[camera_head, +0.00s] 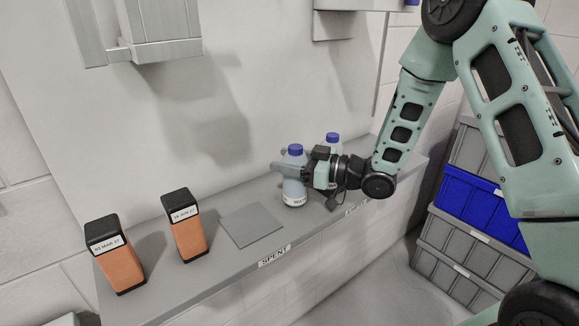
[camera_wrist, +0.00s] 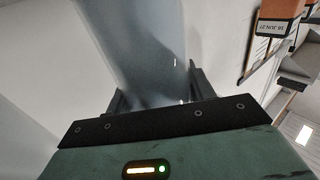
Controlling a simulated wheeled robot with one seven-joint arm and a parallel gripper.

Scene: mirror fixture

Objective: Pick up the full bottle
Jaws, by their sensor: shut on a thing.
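Two clear bottles with blue caps stand close together on the grey ledge (camera_head: 190,273). My gripper (camera_head: 291,170) is shut around the body of the nearer left bottle (camera_head: 295,199), above its white label. This bottle looks upright, with its base at the ledge; I cannot tell whether it touches. The other bottle (camera_head: 333,138) is behind and to the right, mostly hidden by my gripper. In the wrist view the held bottle's translucent blue-grey body (camera_wrist: 145,45) fills the space between the fingers (camera_wrist: 155,95). The fill level of either bottle is not clear.
Two orange blocks with black tops, a left one (camera_head: 122,269) and a right one (camera_head: 188,236), stand left on the ledge. A bare grey square pad (camera_head: 252,224) lies between them and the bottles, by a "SPENT" label (camera_head: 275,256). Stacked crates (camera_head: 470,205) are at right.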

